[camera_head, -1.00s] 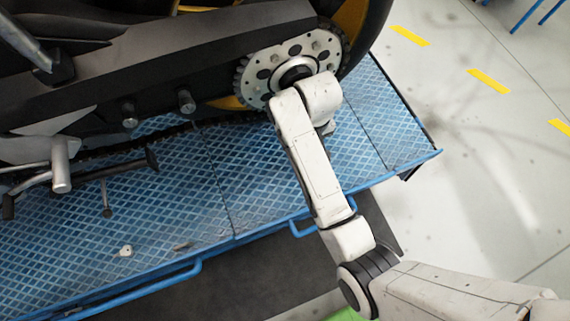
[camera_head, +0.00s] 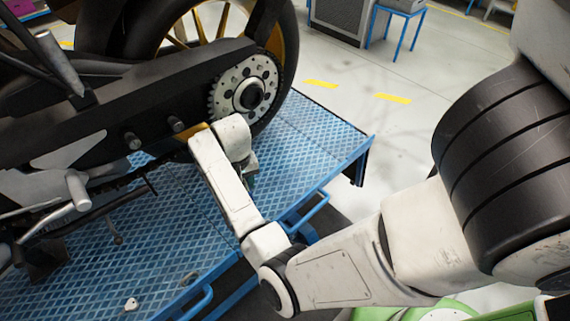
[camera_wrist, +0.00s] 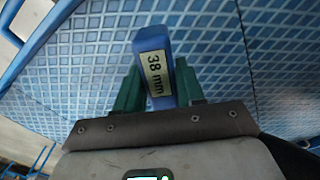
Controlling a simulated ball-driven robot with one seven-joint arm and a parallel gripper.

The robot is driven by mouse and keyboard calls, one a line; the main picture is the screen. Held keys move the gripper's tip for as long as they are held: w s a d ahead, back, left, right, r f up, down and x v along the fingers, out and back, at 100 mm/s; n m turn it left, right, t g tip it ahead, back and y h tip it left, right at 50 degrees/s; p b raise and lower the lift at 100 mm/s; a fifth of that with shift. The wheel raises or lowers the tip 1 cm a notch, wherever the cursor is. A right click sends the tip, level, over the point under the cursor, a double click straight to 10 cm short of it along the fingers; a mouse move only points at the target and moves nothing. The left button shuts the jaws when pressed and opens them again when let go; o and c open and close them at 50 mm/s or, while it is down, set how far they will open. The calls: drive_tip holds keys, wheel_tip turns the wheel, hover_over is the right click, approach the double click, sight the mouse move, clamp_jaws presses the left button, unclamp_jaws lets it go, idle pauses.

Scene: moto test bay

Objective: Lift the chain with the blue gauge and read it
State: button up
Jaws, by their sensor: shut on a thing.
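The blue gauge (camera_wrist: 152,68) is a block with a pale label reading "38 mm", seen in the wrist view. My gripper (camera_wrist: 158,78) is shut on it, with a green finger on each side. No chain shows at the gauge in the wrist view. In the head view, a thin dark run (camera_head: 150,172), which looks like the lower chain, passes under the swingarm. The toothed rear sprocket (camera_head: 228,103) is above and right of my wrist. My gripper's fingers and the gauge are mostly hidden behind my wrist there.
The motorcycle's black swingarm (camera_head: 110,90) and rear wheel (camera_head: 285,75) stand close above my arm. The blue textured lift platform (camera_head: 320,140) lies below, with blue rails at its edge. A small pale piece (camera_head: 131,304) lies on it. A blue-legged table (camera_head: 392,30) stands behind.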

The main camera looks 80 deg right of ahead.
drive_tip(key=s+d+m, duration=0.6)
drive_tip(key=s+d, duration=0.4)
drive_tip(key=d, duration=0.1)
wheel_tip(320, 180, down, 5)
drive_tip(key=b, duration=0.5)
drive_tip(key=shift+s+d, duration=0.1)
drive_tip(key=shift+s, duration=0.05)
drive_tip(key=shift+f+b, duration=0.3)
drive_tip(key=shift+f, duration=0.45)
drive_tip(key=shift+f, duration=0.55)
drive_tip(key=o, duration=1.2)
drive_tip(key=shift+o, duration=0.2)
wheel_tip(320, 180, up, 11)
drive_tip(key=shift+f, duration=0.1)
